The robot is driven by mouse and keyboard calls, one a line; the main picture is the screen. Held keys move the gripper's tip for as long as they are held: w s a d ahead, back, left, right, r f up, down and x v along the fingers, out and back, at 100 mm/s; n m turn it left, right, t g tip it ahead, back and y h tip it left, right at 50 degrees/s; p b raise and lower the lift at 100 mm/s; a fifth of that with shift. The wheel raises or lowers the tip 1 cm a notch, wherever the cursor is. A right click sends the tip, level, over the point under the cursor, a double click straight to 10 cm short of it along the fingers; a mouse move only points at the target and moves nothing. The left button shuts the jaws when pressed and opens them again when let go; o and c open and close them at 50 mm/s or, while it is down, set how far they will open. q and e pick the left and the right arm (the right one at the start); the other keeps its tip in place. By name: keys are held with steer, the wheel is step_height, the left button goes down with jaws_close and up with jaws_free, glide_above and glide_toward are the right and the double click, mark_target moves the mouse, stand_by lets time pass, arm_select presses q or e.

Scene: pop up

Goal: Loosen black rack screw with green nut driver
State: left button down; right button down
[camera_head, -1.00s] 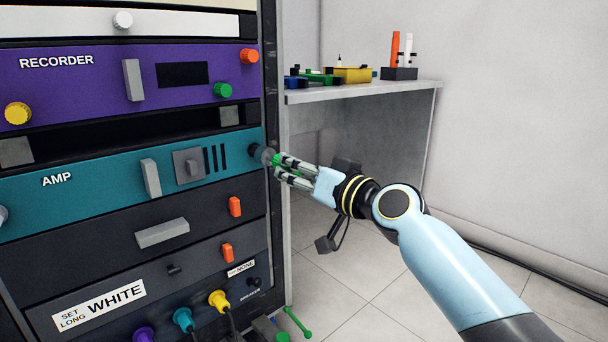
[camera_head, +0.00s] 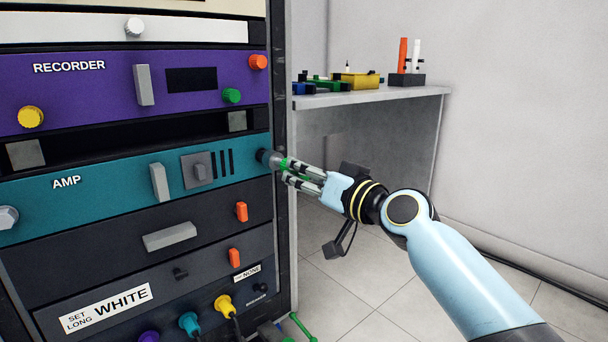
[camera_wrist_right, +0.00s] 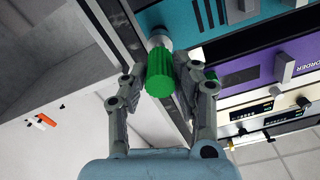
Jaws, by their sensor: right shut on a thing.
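The green nut driver (camera_wrist_right: 160,76) has a ridged green handle and a short grey socket end. In the head view its grey end (camera_head: 268,158) meets the right edge of the teal AMP panel (camera_head: 110,185). My right gripper (camera_head: 284,170) is shut on the green handle, with one finger on each side in the right wrist view (camera_wrist_right: 160,84). The nut driver points into the rack's face. The black rack screw is not seen apart from the socket, which seems to cover that spot. My left gripper is not in view.
The purple RECORDER panel (camera_head: 110,95) is above AMP; dark panels with orange switches (camera_head: 241,212) are below. A grey shelf (camera_head: 380,96) at right holds a yellow box (camera_head: 356,80) and small tools. A green rod (camera_head: 303,327) lies low beside the rack. Floor at right is clear.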

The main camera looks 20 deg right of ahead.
steer(key=shift+w, duration=0.15)
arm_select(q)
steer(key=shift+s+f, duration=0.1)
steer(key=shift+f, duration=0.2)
arm_select(e)
steer(key=shift+x, duration=1.05)
arm_select(q)
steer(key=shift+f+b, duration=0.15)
steer(key=shift+b, duration=0.2)
arm_select(e)
steer(key=shift+a, duration=0.1)
steer(key=shift+w+n, duration=0.1)
steer(key=shift+n, duration=0.9)
steer(key=n, duration=0.8)
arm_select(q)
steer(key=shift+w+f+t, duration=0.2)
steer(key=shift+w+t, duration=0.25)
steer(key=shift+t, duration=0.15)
arm_select(e)
steer(key=v, duration=0.5)
steer(key=shift+r, duration=0.1)
